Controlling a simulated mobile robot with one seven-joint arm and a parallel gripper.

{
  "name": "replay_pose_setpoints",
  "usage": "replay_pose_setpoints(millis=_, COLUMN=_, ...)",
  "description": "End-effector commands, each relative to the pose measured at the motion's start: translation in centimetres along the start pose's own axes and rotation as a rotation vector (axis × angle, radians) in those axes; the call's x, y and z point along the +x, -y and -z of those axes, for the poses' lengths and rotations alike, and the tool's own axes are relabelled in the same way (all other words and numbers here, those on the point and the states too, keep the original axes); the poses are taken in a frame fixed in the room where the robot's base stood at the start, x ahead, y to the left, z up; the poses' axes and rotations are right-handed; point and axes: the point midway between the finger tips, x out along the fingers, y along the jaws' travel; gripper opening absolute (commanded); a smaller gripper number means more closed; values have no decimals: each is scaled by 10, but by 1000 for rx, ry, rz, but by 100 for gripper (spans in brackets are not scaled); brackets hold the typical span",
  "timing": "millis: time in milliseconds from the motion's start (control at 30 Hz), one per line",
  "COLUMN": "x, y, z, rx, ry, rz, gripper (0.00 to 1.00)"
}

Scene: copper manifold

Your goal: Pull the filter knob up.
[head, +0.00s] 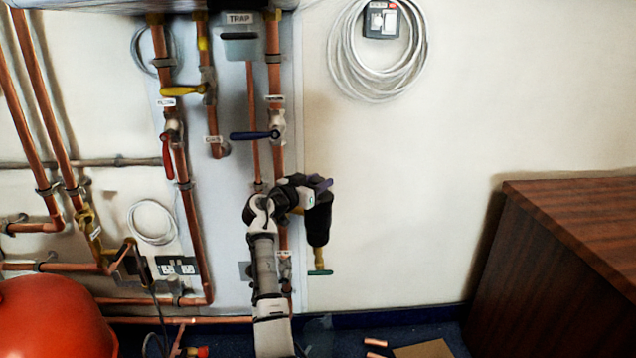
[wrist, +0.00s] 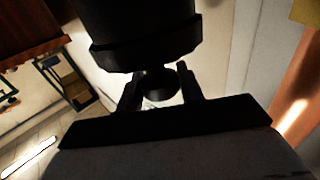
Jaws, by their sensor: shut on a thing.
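The black filter body (head: 318,222) hangs right of the copper pipes in the head view, with a brass fitting and a green handle (head: 320,272) below it. In the wrist view the filter body (wrist: 145,35) is a wide dark cylinder at the top. A small round dark filter knob (wrist: 160,82) projects from it. My gripper (wrist: 160,88) has one finger on each side of the knob and is shut on it. In the head view my gripper is beside the top of the filter, and the knob is hidden there.
A blue lever valve (head: 254,135) sits above my arm on the copper pipe. A red lever (head: 167,157) and a yellow lever (head: 183,91) are to the left. A red tank (head: 50,320) stands lower left, a wooden cabinet (head: 570,260) at right. The wall between filter and cabinet is bare.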

Motion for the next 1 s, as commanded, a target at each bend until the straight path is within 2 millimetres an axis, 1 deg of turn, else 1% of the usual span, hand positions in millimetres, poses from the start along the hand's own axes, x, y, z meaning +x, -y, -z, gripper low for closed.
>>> replay_pose_setpoints(millis=33, x=0, y=0, z=0, rx=0, ry=0, rz=-1, gripper=5)
replay_pose_setpoints(millis=67, x=0, y=0, z=0, rx=-1, ry=0, rz=-1, gripper=1)
replay_pose_setpoints(millis=100, x=0, y=0, z=0, rx=0, ry=0, rz=-1, gripper=0)
replay_pose_setpoints(millis=167, x=0, y=0, z=0, rx=0, ry=0, rz=-1, gripper=0)
replay_pose_setpoints(millis=267, x=0, y=0, z=8, rx=1, ry=-1, rz=-1, gripper=0)
replay_pose_setpoints(millis=367, x=0, y=0, z=25, rx=3, ry=-2, rz=0, gripper=0)
replay_pose_setpoints(millis=533, x=0, y=0, z=67, rx=5, ry=-5, rz=1, gripper=0)
replay_pose_setpoints(millis=600, x=0, y=0, z=79, rx=5, ry=-5, rz=1, gripper=0)
replay_pose_setpoints(millis=633, x=0, y=0, z=82, rx=4, ry=-4, rz=1, gripper=0)
replay_pose_setpoints(millis=700, x=0, y=0, z=85, rx=3, ry=-4, rz=1, gripper=0)
replay_pose_setpoints(millis=933, x=-1, y=0, z=84, rx=2, ry=-4, rz=1, gripper=0)
replay_pose_setpoints(millis=967, x=-1, y=0, z=83, rx=2, ry=-4, rz=1, gripper=38)
replay_pose_setpoints(millis=1000, x=-1, y=0, z=83, rx=2, ry=-4, rz=1, gripper=44)
